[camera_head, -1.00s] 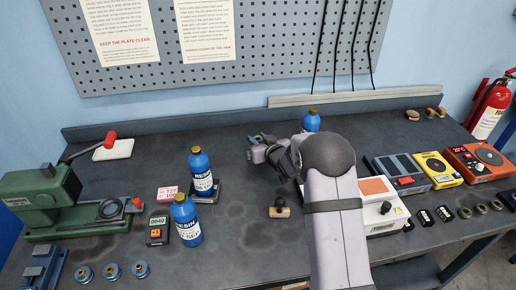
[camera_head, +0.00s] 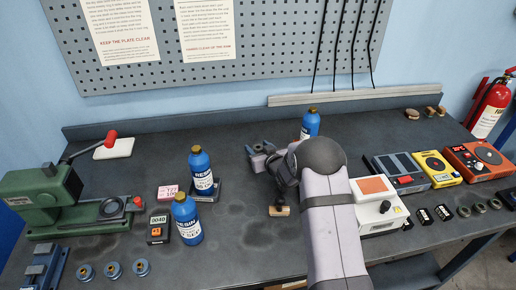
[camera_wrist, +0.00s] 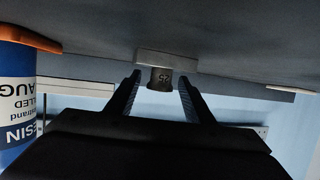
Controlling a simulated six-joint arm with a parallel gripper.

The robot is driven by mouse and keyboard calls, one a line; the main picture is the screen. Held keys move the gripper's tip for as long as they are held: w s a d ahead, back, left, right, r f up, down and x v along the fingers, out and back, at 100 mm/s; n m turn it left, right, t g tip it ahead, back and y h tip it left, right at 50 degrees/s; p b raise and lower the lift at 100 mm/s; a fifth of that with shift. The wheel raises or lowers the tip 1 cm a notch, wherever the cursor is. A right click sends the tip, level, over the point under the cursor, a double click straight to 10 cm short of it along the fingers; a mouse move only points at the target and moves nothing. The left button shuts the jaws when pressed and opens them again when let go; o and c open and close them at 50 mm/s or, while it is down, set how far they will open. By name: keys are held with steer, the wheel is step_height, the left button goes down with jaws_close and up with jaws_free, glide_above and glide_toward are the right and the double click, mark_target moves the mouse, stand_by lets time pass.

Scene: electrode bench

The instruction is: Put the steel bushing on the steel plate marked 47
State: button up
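My gripper (camera_wrist: 160,92) is open, its two dark fingers apart in the wrist view. A short dark cylinder with a number that looks like 25 upside down (camera_wrist: 161,79) shows between and beyond the fingertips, against a light grey flat piece (camera_wrist: 166,60). I cannot tell whether the fingers touch it, or whether it is the bushing. In the head view my gripper (camera_head: 257,154) is low over the middle of the bench, partly hidden by my arm. Several grey rings (camera_head: 480,207) lie at the right. I cannot make out a plate marked 47.
A blue resin bottle (camera_head: 310,124) stands just behind my gripper; others (camera_head: 186,219) stand left. A tan block (camera_head: 279,211) lies in front of my wrist. A white box with an orange top (camera_head: 377,204) stands right of my arm. Bare bench shows left of my gripper.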

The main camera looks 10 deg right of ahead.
steer(key=shift+r, duration=0.15)
steer(key=shift+r+p, duration=0.15)
steer(key=shift+p, duration=0.15)
steer(key=shift+s, duration=0.25)
steer(key=b+v, duration=0.2)
steer(key=v, duration=0.9)
steer(key=shift+s+d+r+b, duration=0.15)
steer(key=shift+s+b, duration=0.05)
steer(key=shift+b, duration=0.15)
